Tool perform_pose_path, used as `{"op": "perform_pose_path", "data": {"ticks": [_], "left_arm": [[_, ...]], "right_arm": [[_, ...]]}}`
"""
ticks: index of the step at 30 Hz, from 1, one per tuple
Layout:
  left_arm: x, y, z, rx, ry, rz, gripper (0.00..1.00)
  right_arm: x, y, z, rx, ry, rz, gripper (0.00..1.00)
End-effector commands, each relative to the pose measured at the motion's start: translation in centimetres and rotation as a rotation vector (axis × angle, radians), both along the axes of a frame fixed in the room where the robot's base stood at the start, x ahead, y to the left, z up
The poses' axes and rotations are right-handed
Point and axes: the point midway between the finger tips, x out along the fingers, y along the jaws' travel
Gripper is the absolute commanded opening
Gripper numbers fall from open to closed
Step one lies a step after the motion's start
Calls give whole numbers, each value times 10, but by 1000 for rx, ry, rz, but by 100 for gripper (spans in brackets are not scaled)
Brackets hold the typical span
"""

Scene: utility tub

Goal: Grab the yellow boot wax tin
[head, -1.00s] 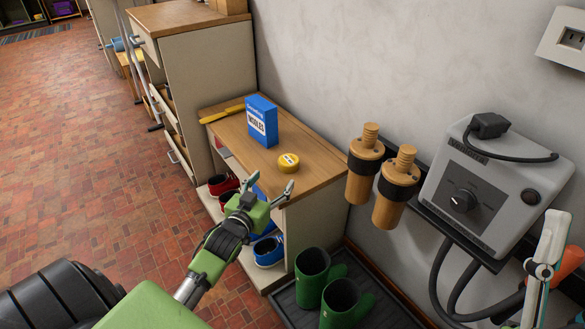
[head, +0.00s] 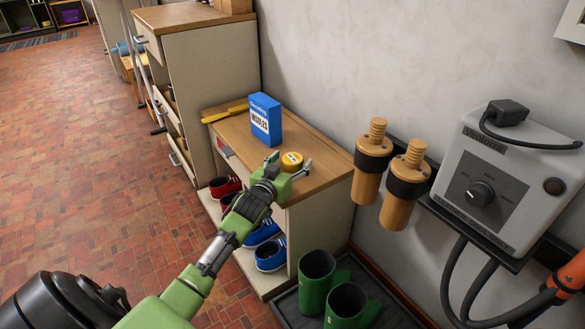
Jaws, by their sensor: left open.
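The yellow boot wax tin (head: 292,160) is a small round tin with a pale label on its lid. It sits on the wooden top of the low shoe cabinet (head: 316,150). My left gripper (head: 290,163) is open, with its fingers at the near side of the tin and partly overlapping it in the picture. I cannot tell whether a finger touches the tin. My right gripper is not in view.
A blue box (head: 265,118) stands behind the tin, and a yellow-handled tool (head: 224,114) lies at the back left. Shoes (head: 270,254) fill the shelf below. Green boots (head: 318,275) stand in a tray. Wooden pegs (head: 372,160) and a grey machine (head: 485,180) are at right.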

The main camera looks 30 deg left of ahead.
Motion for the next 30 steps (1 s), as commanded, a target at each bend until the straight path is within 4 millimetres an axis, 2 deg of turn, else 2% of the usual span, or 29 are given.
{"op": "perform_pose_path", "data": {"ticks": [4,11,12,16,17,30], "left_arm": [[13,3,-3,1,0,1,66],[14,3,-2,1,1,0,66],[14,3,-2,1,1,0,60],[13,3,-2,0,1,0,27],[13,3,-2,0,1,0,22],[12,3,3,0,0,0,22]], "right_arm": [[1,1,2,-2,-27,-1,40],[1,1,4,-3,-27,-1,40],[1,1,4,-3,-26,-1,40],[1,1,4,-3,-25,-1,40],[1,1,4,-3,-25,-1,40],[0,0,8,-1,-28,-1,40]]}}
